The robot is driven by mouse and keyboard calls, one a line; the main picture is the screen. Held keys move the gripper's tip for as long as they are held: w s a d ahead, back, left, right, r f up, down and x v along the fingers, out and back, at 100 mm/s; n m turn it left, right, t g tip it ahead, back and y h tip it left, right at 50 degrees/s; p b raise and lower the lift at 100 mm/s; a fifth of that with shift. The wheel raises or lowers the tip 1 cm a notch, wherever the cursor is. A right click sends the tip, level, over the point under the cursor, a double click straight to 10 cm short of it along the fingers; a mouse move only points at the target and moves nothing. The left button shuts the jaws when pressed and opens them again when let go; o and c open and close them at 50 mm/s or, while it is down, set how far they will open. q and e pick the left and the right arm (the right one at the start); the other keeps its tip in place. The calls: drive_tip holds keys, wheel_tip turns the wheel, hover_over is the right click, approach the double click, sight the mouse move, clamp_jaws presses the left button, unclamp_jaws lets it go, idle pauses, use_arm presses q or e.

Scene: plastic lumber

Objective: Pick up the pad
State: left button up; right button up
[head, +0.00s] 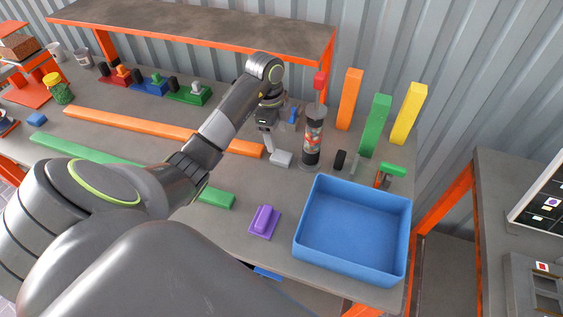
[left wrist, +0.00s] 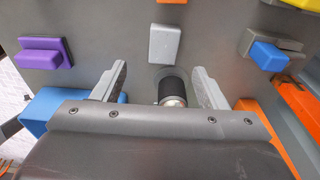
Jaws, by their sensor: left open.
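A purple block with a raised ridge (head: 264,221) lies on the grey table beside the blue bin; it also shows at upper left in the left wrist view (left wrist: 45,52). A light grey rectangular block (head: 281,158) lies near my left gripper and shows just beyond the fingers in the left wrist view (left wrist: 165,43). I cannot tell for certain which one is the pad. My left gripper (head: 267,138) is open above the table, beside the grey block; its fingers (left wrist: 162,88) hold nothing visible. My right gripper is not in view.
The blue bin (head: 352,258) stands at right. A clear tube (head: 312,135) with coloured contents stands right of my left gripper. Orange (head: 349,100), green (head: 375,125) and yellow (head: 408,114) bars stand behind. A long orange plank (head: 150,124) lies left. Table around the purple block is clear.

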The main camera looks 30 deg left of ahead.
sight(282, 156)
use_arm(q)
drive_tip(key=f+b, duration=0.2)
drive_tip(key=f, duration=0.1)
drive_tip(key=shift+w+d+f, duration=0.15)
drive_tip(key=shift+d, duration=0.05)
drive_tip(key=shift+d+f+b, duration=0.1)
drive_tip(key=shift+f+b, duration=0.6)
drive_tip(key=shift+b, duration=0.15)
drive_tip(key=f+b, duration=0.2)
drive_tip(key=f, duration=0.1)
drive_tip(key=shift+w+d, duration=0.15)
drive_tip(key=shift+w, duration=0.15)
drive_tip(key=shift+f, duration=0.4)
drive_tip(key=shift+r, duration=0.1)
drive_tip(key=c, duration=1.1)
drive_tip(key=shift+r, duration=0.1)
